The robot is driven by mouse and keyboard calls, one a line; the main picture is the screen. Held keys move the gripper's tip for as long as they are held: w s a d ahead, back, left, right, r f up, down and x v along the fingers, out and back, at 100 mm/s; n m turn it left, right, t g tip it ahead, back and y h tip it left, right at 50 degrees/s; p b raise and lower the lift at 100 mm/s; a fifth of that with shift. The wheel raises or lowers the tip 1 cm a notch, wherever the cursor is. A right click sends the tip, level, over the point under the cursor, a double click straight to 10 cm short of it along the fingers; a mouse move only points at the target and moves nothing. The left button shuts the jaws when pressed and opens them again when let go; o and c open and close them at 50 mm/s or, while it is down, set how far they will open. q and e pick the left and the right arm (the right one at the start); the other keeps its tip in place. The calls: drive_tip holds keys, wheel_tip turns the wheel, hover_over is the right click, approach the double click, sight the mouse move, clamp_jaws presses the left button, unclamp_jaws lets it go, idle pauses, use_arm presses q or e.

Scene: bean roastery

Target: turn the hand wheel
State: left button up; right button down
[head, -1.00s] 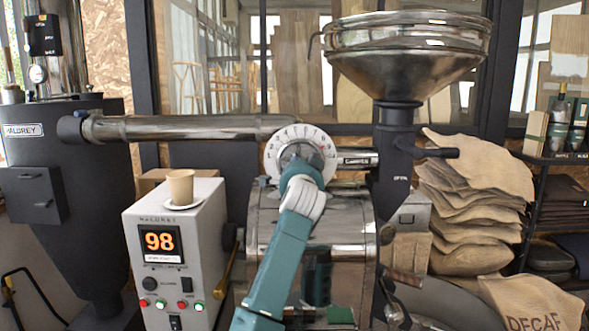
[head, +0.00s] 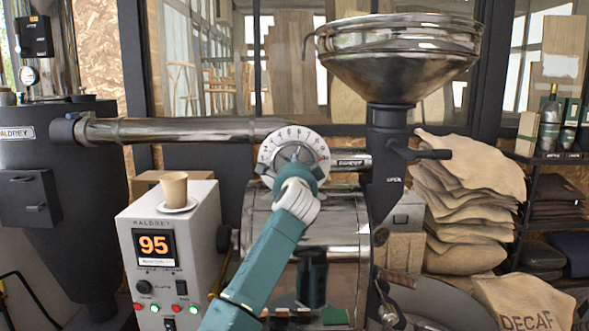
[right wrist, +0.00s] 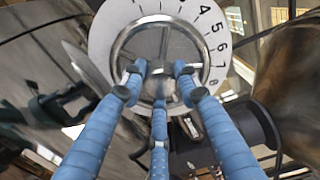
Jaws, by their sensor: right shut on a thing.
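The hand wheel has a shiny metal rim with spokes, clear in the right wrist view (right wrist: 210,48). Behind it sits a white dial plate (right wrist: 211,22) with black numbers. In the head view the white dial (head: 318,143) is on the front of the roaster, below the hopper. My right gripper (right wrist: 160,82) has its three blue fingers shut on the wheel, their tips inside the rim by the spokes. In the head view my right gripper (head: 297,168) covers the dial's lower part, and its fingertips are hidden. My left gripper is in neither view.
A grey control box (head: 190,255) with a display reading 95 stands left of the wheel, a paper cup (head: 174,187) on a saucer on top. A horizontal metal pipe (head: 180,131) runs left of the dial. The hopper (head: 395,65) and stacked sacks (head: 455,195) are to the right.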

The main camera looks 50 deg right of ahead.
drive_tip(key=shift+r, duration=0.45)
drive_tip(key=c, duration=1.4)
unclamp_jaws()
drive_tip(key=shift+o, duration=0.6)
drive_tip(key=shift+w+d+f, duration=0.15)
drive_tip(key=shift+f, duration=0.2)
drive_tip(key=v, duration=1.2)
